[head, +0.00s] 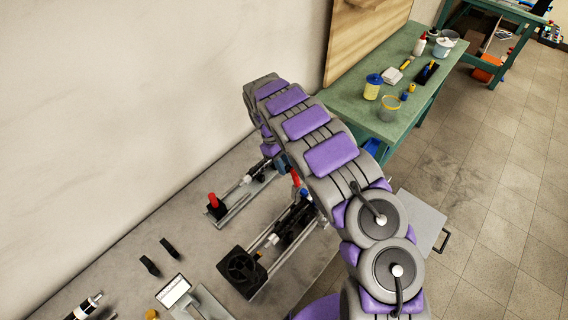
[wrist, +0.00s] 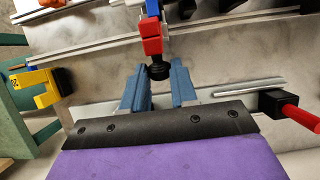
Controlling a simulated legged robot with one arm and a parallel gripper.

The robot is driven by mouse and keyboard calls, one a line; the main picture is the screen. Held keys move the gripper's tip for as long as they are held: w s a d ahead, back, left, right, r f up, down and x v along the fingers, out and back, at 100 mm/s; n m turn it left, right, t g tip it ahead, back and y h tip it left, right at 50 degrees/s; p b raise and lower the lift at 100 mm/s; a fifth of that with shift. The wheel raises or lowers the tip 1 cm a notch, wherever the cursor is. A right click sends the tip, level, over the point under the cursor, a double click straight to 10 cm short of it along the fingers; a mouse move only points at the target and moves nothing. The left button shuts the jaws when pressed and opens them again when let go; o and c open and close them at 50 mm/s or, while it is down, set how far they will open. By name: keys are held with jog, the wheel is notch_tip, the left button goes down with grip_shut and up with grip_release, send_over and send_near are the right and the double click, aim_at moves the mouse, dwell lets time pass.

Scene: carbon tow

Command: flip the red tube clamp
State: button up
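In the wrist view, a red clamp-like part (wrist: 151,38) with a black round end (wrist: 158,71) stands just beyond my gripper (wrist: 158,84). My two blue fingers are apart, and the black end is near the gap between their tips; I cannot tell whether they touch it. A second red part, a handle (wrist: 303,118) on a black block (wrist: 276,102), is to the right, clear of the fingers. In the head view, this red handle (head: 213,201) stands upright on a grey rail fixture. My arm hides most of my gripper there; a red bit (head: 296,180) shows beside it. I cannot tell which red part is the tube clamp.
A fixture with rails and a black fan-like block (head: 241,271) lies in front on the grey bench. Two small black pieces (head: 150,265) lie to its left. A yellow block (wrist: 34,89) is left in the wrist view. A green table (head: 408,103) with jars stands beyond.

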grip_shut()
